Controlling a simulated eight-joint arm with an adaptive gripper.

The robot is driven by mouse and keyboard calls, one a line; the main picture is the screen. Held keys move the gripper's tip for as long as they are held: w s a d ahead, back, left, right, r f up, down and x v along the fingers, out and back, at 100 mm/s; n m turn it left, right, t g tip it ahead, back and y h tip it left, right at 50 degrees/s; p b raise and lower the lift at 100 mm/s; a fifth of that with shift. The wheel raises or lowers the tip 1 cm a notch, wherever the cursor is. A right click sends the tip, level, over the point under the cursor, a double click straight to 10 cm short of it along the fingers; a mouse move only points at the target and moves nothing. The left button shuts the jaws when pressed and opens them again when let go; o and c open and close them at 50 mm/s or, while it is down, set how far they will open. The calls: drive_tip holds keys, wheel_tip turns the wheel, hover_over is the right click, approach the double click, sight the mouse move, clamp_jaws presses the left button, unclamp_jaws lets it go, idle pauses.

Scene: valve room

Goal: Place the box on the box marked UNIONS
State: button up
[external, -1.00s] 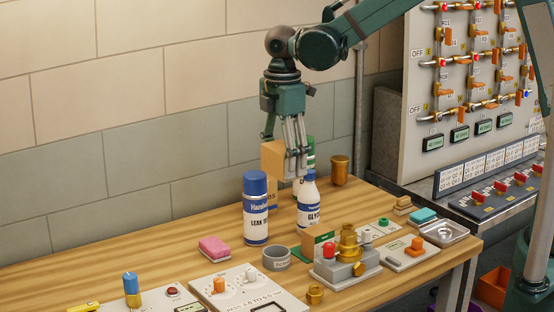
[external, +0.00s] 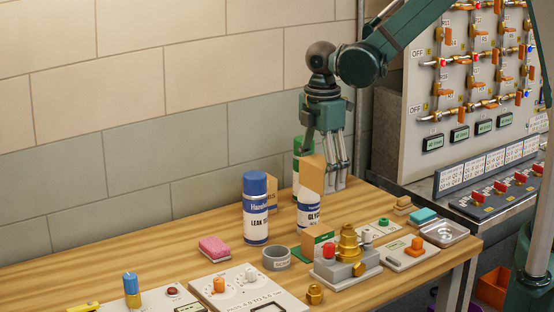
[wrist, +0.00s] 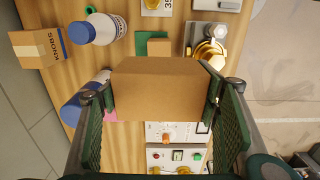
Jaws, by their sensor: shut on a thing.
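My gripper (external: 326,172) is shut on a plain brown cardboard box (external: 311,174) and holds it in the air above the back of the table. In the wrist view the held box (wrist: 160,88) fills the middle, between the two fingers. A box marked KNOBS (wrist: 38,47) is at the left of the wrist view; in the external view it (external: 271,192) is partly hidden behind the blue-capped bottle. I cannot read the word UNIONS on any box.
A LEAK bottle (external: 255,210) and a white GLYC bottle (external: 308,212) stand close to the held box. A green-topped bottle (external: 301,148) is behind it. The brass valve (external: 347,245), a grey tape roll (external: 276,258) and a pink sponge (external: 214,247) stand nearer the front.

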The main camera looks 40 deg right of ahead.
drive_tip(key=shift+w+a+f, duration=0.1)
drive_tip(key=shift+w+f, duration=0.05)
drive_tip(key=shift+f, duration=0.65)
drive_tip(key=shift+f, duration=0.1)
hover_over(318, 229)
drive_tip(key=shift+f, duration=2.9)
drive_tip(key=shift+f, duration=0.1)
drive_tip(key=shift+f+p, duration=0.4)
drive_tip(key=shift+f, duration=1.55)
drive_tip(key=shift+f, duration=0.15)
